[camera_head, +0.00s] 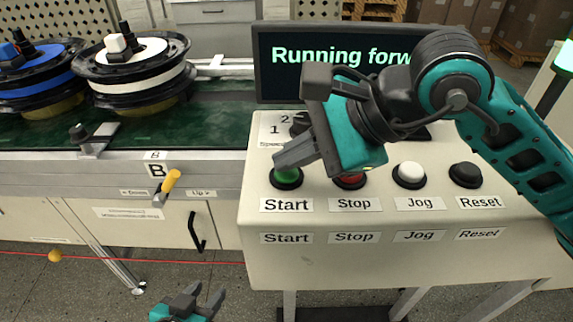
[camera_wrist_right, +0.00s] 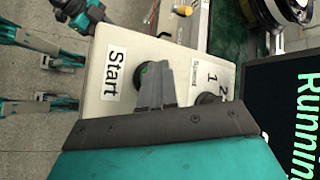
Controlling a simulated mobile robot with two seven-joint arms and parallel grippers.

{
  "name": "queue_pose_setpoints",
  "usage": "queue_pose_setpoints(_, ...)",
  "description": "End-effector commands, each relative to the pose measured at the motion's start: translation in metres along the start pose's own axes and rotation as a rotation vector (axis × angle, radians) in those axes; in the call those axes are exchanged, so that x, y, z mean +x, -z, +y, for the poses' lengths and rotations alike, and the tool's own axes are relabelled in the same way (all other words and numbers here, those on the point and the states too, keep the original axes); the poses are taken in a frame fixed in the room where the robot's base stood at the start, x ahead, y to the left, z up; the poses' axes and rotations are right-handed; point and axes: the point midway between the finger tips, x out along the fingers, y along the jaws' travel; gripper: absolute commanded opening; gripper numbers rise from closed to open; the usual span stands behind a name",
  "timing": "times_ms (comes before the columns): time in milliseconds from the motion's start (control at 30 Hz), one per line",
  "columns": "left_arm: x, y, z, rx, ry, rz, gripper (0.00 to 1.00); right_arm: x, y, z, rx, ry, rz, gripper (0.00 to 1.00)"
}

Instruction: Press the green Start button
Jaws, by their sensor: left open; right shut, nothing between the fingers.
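The green Start button (camera_head: 288,178) sits in a black ring at the left end of the button row on the cream control panel (camera_head: 335,265). My right gripper (camera_head: 280,162) is shut and empty, its fingertips over the far side of the button. In the right wrist view the shut fingers (camera_wrist_right: 152,92) overlap the button, and a green sliver of it (camera_wrist_right: 140,76) shows beside them. I cannot tell whether the fingertips touch it. My left gripper (camera_head: 207,298) is open and empty, low in front of the conveyor, left of the panel.
Red Stop (camera_head: 350,181), white Jog (camera_head: 409,174) and black Reset (camera_head: 466,174) buttons stand right of Start. The screen (camera_head: 300,55) behind reads "Running forw", partly hidden by my right arm.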

Motion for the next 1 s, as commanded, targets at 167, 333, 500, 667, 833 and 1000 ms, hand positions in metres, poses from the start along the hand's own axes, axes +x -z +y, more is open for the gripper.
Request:
queue_pose_setpoints(167, -0.001, 0.0, 0.0, -0.001, 0.0, -0.003, 0.43, -0.001, -0.001, -0.001, 0.001, -0.002, 0.002, 0.0)
queue_pose_setpoints(333, -0.004, 0.003, 0.001, -0.002, -0.001, -0.003, 0.43, -0.008, -0.005, -0.006, 0.001, -0.002, 0.002, 0.0)
queue_pose_setpoints(500, -0.005, 0.006, 0.001, -0.005, -0.001, -0.002, 0.43, -0.013, -0.009, -0.01, 0.0, -0.001, 0.002, 0.0)
queue_pose_setpoints(667, -0.005, 0.006, 0.002, -0.006, -0.001, -0.002, 0.43, -0.013, -0.009, -0.01, 0.0, -0.001, 0.001, 0.0)
queue_pose_setpoints(833, -0.005, 0.006, 0.002, -0.006, -0.001, -0.002, 0.43, -0.013, -0.01, -0.01, 0.0, 0.0, 0.0, 0.0)
queue_pose_setpoints(1000, -0.008, 0.011, 0.002, -0.006, -0.001, -0.002, 0.43, -0.021, -0.015, -0.016, -0.002, 0.002, 0.0, 0.0)
